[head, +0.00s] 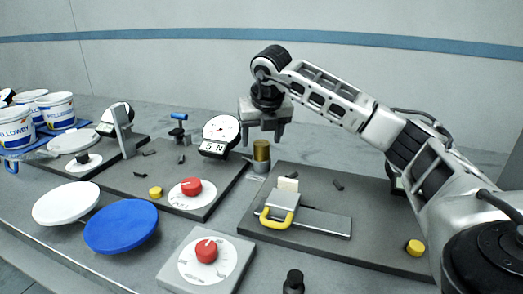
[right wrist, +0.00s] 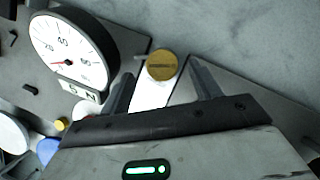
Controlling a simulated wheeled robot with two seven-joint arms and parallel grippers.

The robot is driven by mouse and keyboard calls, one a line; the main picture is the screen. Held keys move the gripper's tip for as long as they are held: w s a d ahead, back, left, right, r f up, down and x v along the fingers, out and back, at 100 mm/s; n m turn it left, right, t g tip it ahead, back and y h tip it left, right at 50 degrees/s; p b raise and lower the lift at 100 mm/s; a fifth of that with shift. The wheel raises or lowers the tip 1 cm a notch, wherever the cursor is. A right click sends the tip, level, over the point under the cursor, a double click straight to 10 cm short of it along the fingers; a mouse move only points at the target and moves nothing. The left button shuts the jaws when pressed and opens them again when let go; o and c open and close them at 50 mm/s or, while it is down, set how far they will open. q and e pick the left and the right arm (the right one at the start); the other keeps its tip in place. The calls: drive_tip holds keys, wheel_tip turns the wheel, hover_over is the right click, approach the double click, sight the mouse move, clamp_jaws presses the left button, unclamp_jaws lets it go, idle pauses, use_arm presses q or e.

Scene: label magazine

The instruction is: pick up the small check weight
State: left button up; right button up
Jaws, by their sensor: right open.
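A small brass-coloured cylinder (head: 261,150), which looks like the check weight, stands upright behind the dark plates, with a silvery part below it. In the right wrist view its round brass top (right wrist: 163,65) shows between the fingers, with a pale part beneath. My right gripper (head: 265,132) is open and empty, pointing down just above the cylinder in the head view. In the right wrist view the fingers (right wrist: 162,82) lie on either side of it; I cannot tell the exact height gap. My left gripper is not in view.
A dial gauge (head: 221,130) stands close left of the cylinder; it also shows in the right wrist view (right wrist: 75,50). A dark plate (head: 365,235) with a yellow-handled slide (head: 279,216) lies in front right. A blue disc (head: 121,227) and labelled tubs (head: 57,110) are left.

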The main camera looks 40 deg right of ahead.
sight(262, 143)
drive_tip(key=x, duration=0.3)
drive_tip(key=shift+w+d+f, duration=0.1)
drive_tip(key=shift+d+f, duration=0.1)
drive_tip(key=shift+r, duration=0.1)
clamp_jaws()
